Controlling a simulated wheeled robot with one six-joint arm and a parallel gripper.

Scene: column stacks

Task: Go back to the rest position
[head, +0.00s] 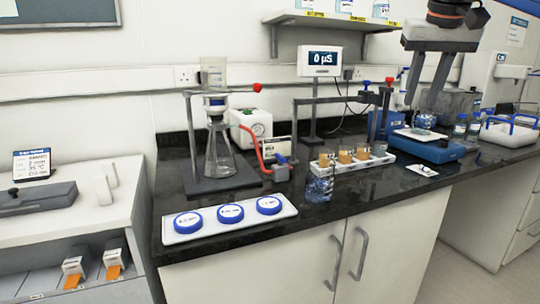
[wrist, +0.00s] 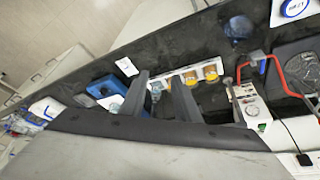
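My gripper (head: 424,104) is at the upper right of the head view, pointing down above the blue balance (head: 425,149). Its two fingers are spread apart with nothing held between them. In the wrist view the two dark fingers of my gripper (wrist: 162,92) also stand apart. A small glass vessel (head: 424,121) stands on the balance's white plate, just below the fingertips. I cannot tell the exact gap between the vessel and the fingers.
A filtration stand (head: 222,184) and a white tray with blue lids (head: 229,218) are further left. Blue-capped bottles (head: 460,128) stand right. A shelf (head: 335,20) hangs behind.

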